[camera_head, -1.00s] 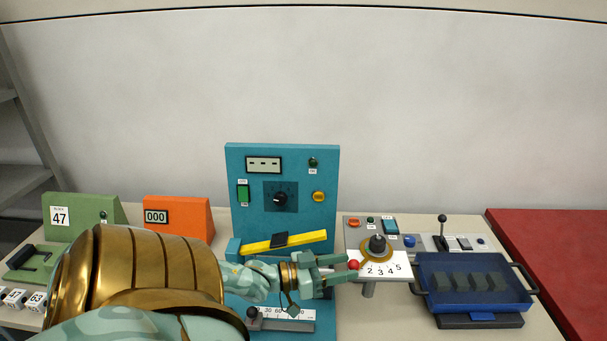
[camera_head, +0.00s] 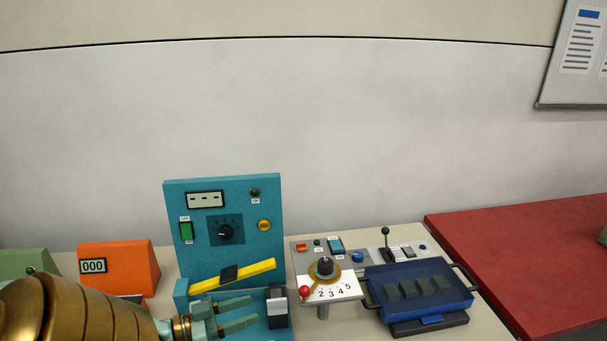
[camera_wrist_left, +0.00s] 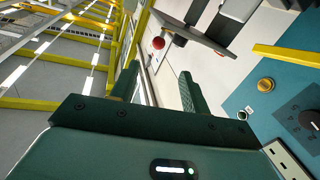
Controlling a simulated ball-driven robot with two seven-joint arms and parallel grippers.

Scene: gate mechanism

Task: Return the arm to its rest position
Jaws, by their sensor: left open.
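My left gripper (camera_head: 254,311) is open and empty in front of the teal panel's lower part. Its two green fingers point right. The red ball (camera_head: 305,291) of the selector lever is to the right of the fingertips, apart from them. The left wrist view shows the open fingers (camera_wrist_left: 158,78) and the red ball (camera_wrist_left: 158,43) beyond them, with nothing between the fingers. My bronze and pale green left arm fills the lower left of the head view. My right gripper is in neither view.
The teal panel (camera_head: 262,205) carries a yellow bar (camera_head: 258,268) just above the gripper. The numbered selector plate (camera_head: 345,291) and blue tray (camera_head: 420,268) are to the right. An orange box (camera_head: 130,258) stands left.

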